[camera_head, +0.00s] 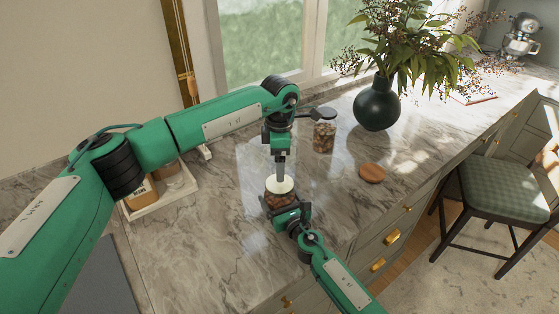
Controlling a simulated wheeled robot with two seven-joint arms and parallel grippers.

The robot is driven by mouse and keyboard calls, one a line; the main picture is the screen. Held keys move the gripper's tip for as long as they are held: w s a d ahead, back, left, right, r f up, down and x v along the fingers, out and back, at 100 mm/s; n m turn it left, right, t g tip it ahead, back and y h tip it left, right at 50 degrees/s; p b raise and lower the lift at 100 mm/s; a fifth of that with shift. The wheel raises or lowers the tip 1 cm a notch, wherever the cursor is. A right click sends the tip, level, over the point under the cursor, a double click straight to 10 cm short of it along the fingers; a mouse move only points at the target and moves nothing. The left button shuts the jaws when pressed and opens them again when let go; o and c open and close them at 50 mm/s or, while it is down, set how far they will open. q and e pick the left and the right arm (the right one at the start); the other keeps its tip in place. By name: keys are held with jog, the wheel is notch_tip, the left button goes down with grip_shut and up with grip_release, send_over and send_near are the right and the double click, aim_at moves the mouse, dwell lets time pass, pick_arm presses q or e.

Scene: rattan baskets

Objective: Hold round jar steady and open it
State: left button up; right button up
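The round jar (281,198) stands on the marble counter, with brown contents and a pale round top (280,184). My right gripper (284,211) comes from the lower right, low at the jar's near side, with its fingers around the jar body. My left gripper (281,176) points straight down from above, its fingertips at the pale top. Its fingers are seen nearly edge-on, so their gap and any grip on the top cannot be told. The jar's lower part is partly hidden by my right gripper.
A second jar (324,137) with a dark lid stands behind, to the right. A round wooden disc (372,173) lies on the counter (338,200). A dark vase (377,104) with branches stands at the back. A tray with containers (165,198) is at left.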

aim_at(279, 184)
pick_arm(q)
jog(key=m, duration=0.9)
jog(key=shift+m, duration=0.4)
jog(key=m, duration=0.4)
jog(key=shift+m, duration=0.3)
jog(key=m, duration=0.5)
jog(key=shift+f+m, duration=0.35)
jog(key=shift+m, duration=0.05)
notch_tip(279, 184, down, 7)
jog(key=shift+f, duration=0.15)
